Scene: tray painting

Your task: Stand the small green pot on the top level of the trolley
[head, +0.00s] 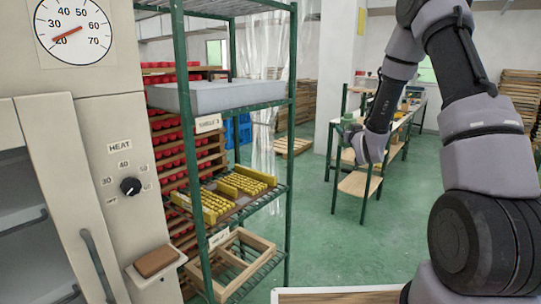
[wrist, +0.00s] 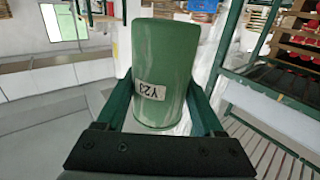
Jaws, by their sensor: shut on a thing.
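The small green pot (wrist: 165,65) fills the middle of the wrist view, with a white label marked in black. My gripper (wrist: 165,100) is shut on it, one dark green finger along each side. In the head view my gripper (head: 352,130) is at the end of the arm, right of centre, with a bit of the green pot (head: 347,118) showing beside it. Behind it stands a green-legged stand with wooden levels (head: 357,184), which may be the trolley. The pot appears held in the air; the arm hides part of the stand.
A green rack (head: 289,150) stands at left, holding a grey tray (head: 225,95), yellow pieces and a wooden frame. A cabinet with a dial (head: 75,30) is at far left. Pallets (head: 520,95) are stacked at right. The green floor (head: 300,230) between is clear.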

